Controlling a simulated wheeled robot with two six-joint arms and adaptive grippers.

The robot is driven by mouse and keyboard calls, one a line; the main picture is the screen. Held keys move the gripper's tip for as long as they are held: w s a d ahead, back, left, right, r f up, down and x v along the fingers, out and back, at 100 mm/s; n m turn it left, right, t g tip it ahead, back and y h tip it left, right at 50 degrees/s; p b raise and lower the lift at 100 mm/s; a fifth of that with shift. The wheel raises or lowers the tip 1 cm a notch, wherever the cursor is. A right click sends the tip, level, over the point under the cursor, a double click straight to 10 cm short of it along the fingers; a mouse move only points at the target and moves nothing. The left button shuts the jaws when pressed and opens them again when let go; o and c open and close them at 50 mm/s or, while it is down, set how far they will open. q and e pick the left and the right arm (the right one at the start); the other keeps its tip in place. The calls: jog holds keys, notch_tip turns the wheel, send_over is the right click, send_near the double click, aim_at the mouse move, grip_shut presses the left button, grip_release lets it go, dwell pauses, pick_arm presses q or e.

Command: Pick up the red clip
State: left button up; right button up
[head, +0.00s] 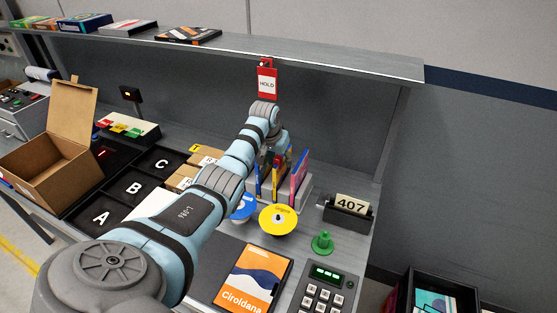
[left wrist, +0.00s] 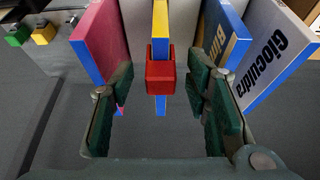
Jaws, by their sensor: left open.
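The red clip (left wrist: 160,70) is a small red block on the front edge of a thin upright yellow-and-blue book (left wrist: 160,20), in the middle of the left wrist view. My left gripper (left wrist: 158,85) is open, with its green-padded fingers on either side of the clip and a gap visible on both sides. In the head view my left gripper (head: 279,152) is at the upright books and partly hides them; a small bit of red shows there. My right gripper is not in view.
A pink book (left wrist: 102,40) and blue books (left wrist: 222,40) stand close on both sides of the clip. A shelf (head: 300,55) with a hanging red HOLD tag (head: 267,80) is above. Yellow (head: 279,220) and blue discs, a green knob (head: 322,243) and a 407 card holder (head: 348,216) are nearby.

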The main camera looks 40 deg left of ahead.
pick_arm(q)
jog(key=shift+s+r, duration=0.15)
jog(key=shift+s, duration=0.05)
jog(key=c, duration=0.3)
jog(key=shift+w, duration=0.1)
jog(key=c, duration=0.6)
